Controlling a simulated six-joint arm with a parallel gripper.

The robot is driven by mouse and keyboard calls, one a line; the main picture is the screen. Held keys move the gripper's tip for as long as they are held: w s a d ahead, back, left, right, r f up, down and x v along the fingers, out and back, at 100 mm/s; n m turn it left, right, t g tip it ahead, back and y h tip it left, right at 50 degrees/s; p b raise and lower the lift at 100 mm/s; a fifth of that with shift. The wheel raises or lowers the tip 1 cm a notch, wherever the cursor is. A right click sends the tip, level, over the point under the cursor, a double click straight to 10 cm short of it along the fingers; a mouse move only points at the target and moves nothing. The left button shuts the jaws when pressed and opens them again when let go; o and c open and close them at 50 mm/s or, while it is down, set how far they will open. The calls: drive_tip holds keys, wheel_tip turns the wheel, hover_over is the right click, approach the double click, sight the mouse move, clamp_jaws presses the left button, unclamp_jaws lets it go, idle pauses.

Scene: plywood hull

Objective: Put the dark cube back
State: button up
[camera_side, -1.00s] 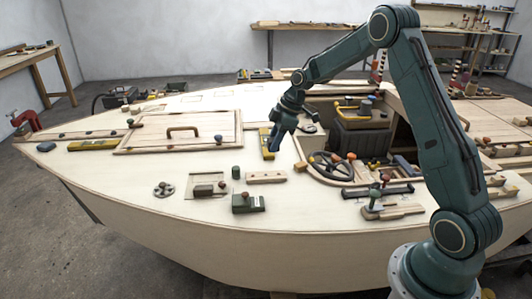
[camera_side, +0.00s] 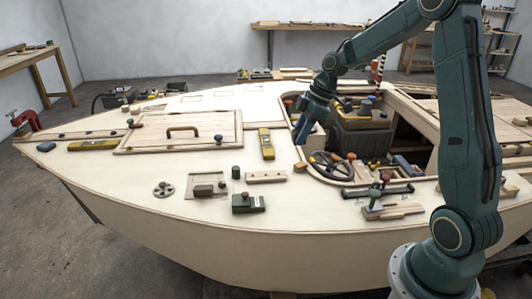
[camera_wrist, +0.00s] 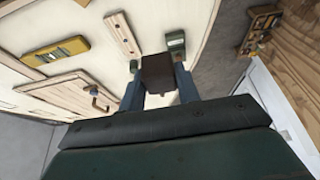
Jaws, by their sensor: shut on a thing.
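The dark cube (camera_wrist: 158,72) is dark brown in the wrist view and sits between my two blue-grey fingers. My gripper (camera_wrist: 158,88) is shut on it. In the side view my gripper (camera_side: 304,136) points down near the left edge of the cockpit opening, right of the yellow spirit level (camera_side: 266,144). The cube cannot be made out in the side view.
A hatch panel with a wooden handle (camera_side: 184,130) lies left. A holed wooden strip (camera_side: 266,177), a green block (camera_side: 248,204) and a valve wheel (camera_side: 163,189) are on the front deck. A dark steering wheel (camera_side: 330,166) is right.

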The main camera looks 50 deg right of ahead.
hover_over(291, 196)
drive_tip(key=s+d, duration=0.1)
wheel_tip(291, 196, down, 16)
drive_tip(key=shift+d+r, duration=0.1)
drive_tip(key=shift+r, duration=0.05)
drive_tip(key=shift+f, duration=1.9)
drive_tip(key=shift+f, duration=0.15)
drive_tip(key=o, duration=0.9)
drive_tip(key=v, duration=1.2)
drive_tip(key=shift+r, duration=0.2)
